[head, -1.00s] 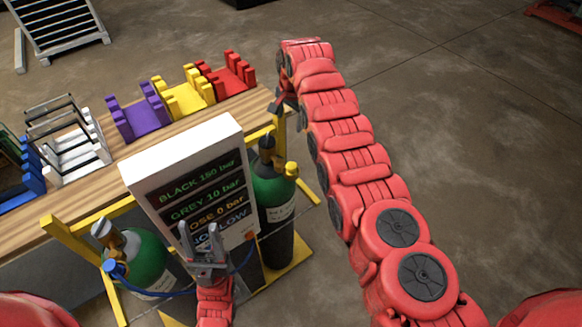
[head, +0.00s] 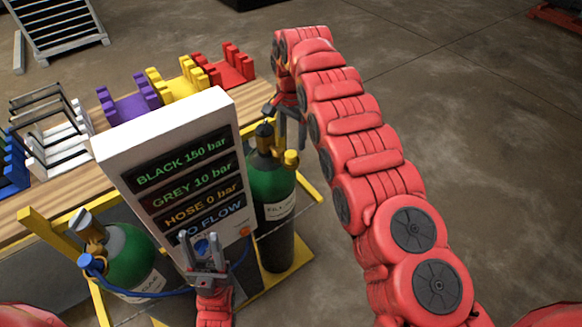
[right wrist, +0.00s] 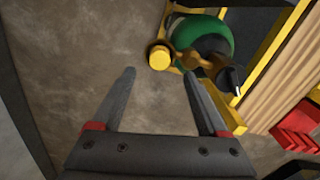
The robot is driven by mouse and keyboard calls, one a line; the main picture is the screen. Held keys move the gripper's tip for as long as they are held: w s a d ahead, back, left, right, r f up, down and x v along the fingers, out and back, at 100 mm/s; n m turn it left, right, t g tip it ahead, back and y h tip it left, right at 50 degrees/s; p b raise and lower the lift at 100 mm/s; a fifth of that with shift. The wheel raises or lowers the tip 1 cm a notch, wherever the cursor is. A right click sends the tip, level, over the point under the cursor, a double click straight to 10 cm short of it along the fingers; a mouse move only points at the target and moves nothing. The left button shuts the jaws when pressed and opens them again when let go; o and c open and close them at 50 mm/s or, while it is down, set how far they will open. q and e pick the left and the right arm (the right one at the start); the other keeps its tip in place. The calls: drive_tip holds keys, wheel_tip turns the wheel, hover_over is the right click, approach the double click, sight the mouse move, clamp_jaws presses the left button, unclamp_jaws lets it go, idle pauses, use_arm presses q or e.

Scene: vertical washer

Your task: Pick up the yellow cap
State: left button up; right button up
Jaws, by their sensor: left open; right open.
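The yellow cap (head: 291,157) sits on the side of the valve at the top of the right green cylinder (head: 271,185). In the right wrist view the yellow cap (right wrist: 159,57) lies just beyond the fingertips, in line with the gap between them. My right gripper (head: 285,118) is open and empty above the cap, beside the cylinder's dark valve top. Its fingers (right wrist: 160,74) are spread apart and do not visibly touch the cap. My left gripper (head: 202,242) is open in front of the lower part of the white display panel (head: 112,150).
A left green cylinder (head: 133,262) with a blue hose (head: 160,293) stands beside the panel. A wooden bench (head: 75,183) holds purple, yellow, red and white holders. Yellow frame bars (head: 48,238) surround the cylinders.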

sight(292, 153)
drive_tip(key=shift+s+f+p, duration=0.1)
drive_tip(key=shift+f+p, duration=0.3)
wheel_tip(292, 153, down, 5)
drive_tip(key=shift+r+p, duration=0.2)
drive_tip(key=shift+p, duration=0.7)
drive_tip(key=shift+f, duration=0.35)
clamp_jaws()
